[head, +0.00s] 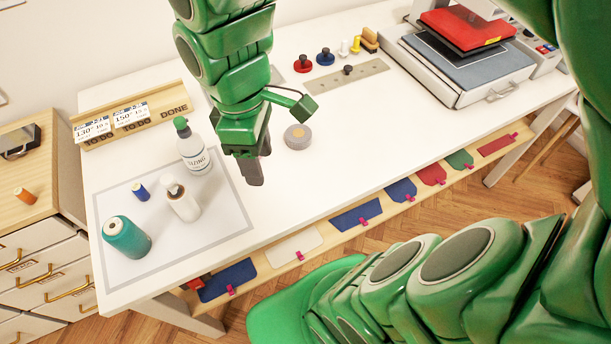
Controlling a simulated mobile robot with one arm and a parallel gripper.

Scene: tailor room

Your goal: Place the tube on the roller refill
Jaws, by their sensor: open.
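My gripper (256,170) points down over the white table, just left of a short grey roll with a tan top (297,137). It is open, and I see nothing held in it. The grey roll stands on the bare table, apart from the fingers, and may be the roller refill. A teal cylinder with a pale, holed top (127,237) stands on the grey-bordered mat (225,222) at the left. A small blue spool (141,191) stands behind it. I cannot tell for sure which thing is the tube.
A sizing bottle with a green cap (193,152) and a white bottle (182,199) stand on the mat. A sign rack (137,116) is behind. Knobbed weights (303,65) and a press (465,55) are at the back right. The front middle of the table is clear.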

